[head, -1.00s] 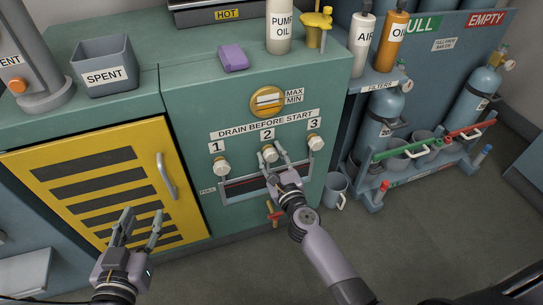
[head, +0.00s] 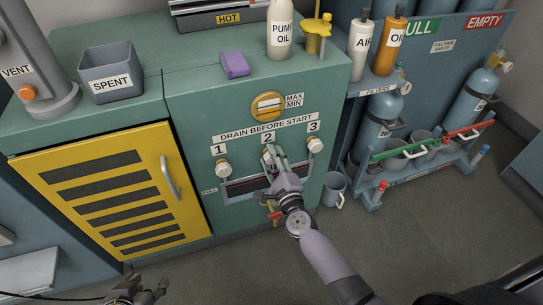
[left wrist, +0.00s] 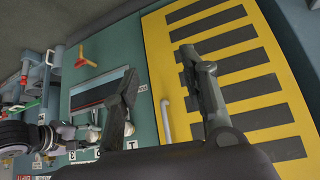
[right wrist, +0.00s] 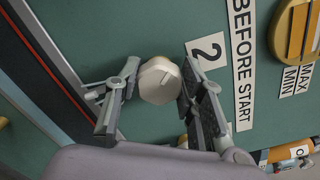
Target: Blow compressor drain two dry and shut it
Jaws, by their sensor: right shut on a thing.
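Drain two's pale knob (right wrist: 158,82) sits on the green compressor front beside the "2" label (right wrist: 208,51). My right gripper (right wrist: 158,68) is shut on this knob, one finger on each side. In the head view my right gripper (head: 272,154) reaches up to it and mostly covers it. Knob one (head: 222,170) and knob three (head: 315,146) stand to either side, free. My left gripper (head: 146,290) is low at the bottom edge of the head view. In the left wrist view the left gripper (left wrist: 160,72) is open and empty.
A yellow striped door (head: 115,195) with a bar handle is left of the drains. A recessed trough (head: 240,190) runs below the knobs, with a red-handled valve (head: 273,214) underneath. A grey mug (head: 334,188) and gas bottles (head: 383,110) are at right. The front floor is clear.

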